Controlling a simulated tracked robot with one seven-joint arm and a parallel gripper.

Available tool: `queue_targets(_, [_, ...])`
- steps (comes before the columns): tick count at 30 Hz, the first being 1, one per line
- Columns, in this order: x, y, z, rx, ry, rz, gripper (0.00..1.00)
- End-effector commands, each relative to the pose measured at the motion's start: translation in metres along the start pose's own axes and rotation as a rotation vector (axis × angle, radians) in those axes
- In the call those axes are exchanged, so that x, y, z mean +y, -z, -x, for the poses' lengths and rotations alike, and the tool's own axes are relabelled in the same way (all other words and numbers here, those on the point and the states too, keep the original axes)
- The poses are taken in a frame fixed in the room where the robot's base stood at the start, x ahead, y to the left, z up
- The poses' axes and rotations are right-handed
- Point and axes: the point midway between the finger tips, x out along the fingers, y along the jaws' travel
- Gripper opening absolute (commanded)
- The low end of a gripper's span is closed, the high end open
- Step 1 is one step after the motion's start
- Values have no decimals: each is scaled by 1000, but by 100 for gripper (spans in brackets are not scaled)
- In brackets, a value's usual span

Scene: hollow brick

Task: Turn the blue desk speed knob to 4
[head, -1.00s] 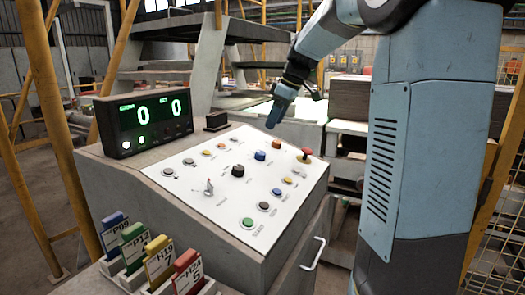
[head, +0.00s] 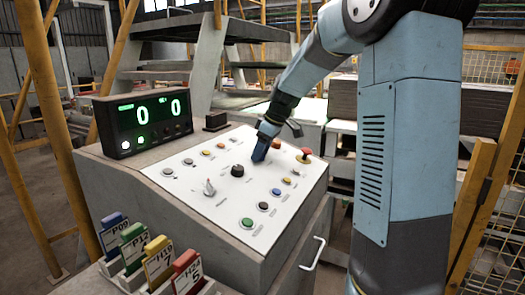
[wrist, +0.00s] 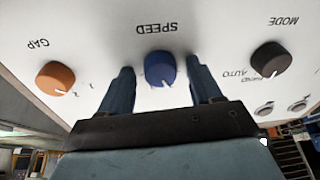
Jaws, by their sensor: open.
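The blue speed knob (wrist: 160,68) sits on the white panel under the upside-down label SPEED in the wrist view. Its white pointer mark shows at its lower edge; I cannot read a number at it. My gripper (wrist: 162,88) is open, with one blue finger on each side of the knob and a gap showing on both sides. In the head view my gripper (head: 260,153) is at the panel and hides the blue knob.
An orange GAP knob (wrist: 55,78) and a black MODE knob (wrist: 270,59) flank the speed knob. A red mushroom button (head: 305,153) stands up to the right. The display box (head: 146,123) reads 0 and 0. Coloured tagged holders (head: 155,262) stand at the desk's front.

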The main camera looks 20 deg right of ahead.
Motion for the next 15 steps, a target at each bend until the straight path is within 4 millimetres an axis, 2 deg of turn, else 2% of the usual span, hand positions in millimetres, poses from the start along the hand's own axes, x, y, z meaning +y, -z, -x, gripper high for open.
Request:
queue_targets(5, [0, 0, 0, 0, 0, 0, 62])
queue_targets(15, [0, 0, 0, 0, 0, 1, 29])
